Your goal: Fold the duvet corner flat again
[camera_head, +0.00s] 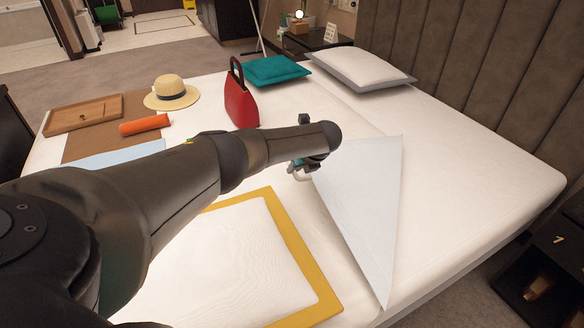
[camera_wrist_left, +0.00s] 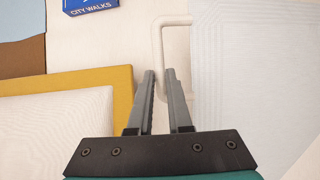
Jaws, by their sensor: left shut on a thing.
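The duvet corner (camera_head: 368,190) is a pale bluish-white triangular flap across the right middle of the bed, its long edge running toward the bed's front edge. It also shows at the right in the left wrist view (camera_wrist_left: 245,60). A white loop handle (camera_wrist_left: 176,21) sits at the flap's left side. My left gripper (camera_head: 299,166) is shut on the handle; one bar of the loop passes between its fingers (camera_wrist_left: 159,73). My forearm hides part of the bed and flap in the head view. My right gripper is not in view.
A yellow-bordered white pillow (camera_head: 285,235) lies just left of the flap. A red handbag (camera_head: 241,105), straw hat (camera_head: 171,92), teal cushion (camera_head: 272,69) and grey-edged pillow (camera_head: 360,68) are farther back. A blue book (camera_wrist_left: 90,6) lies nearby. The bed (camera_head: 460,170) right of the flap is clear.

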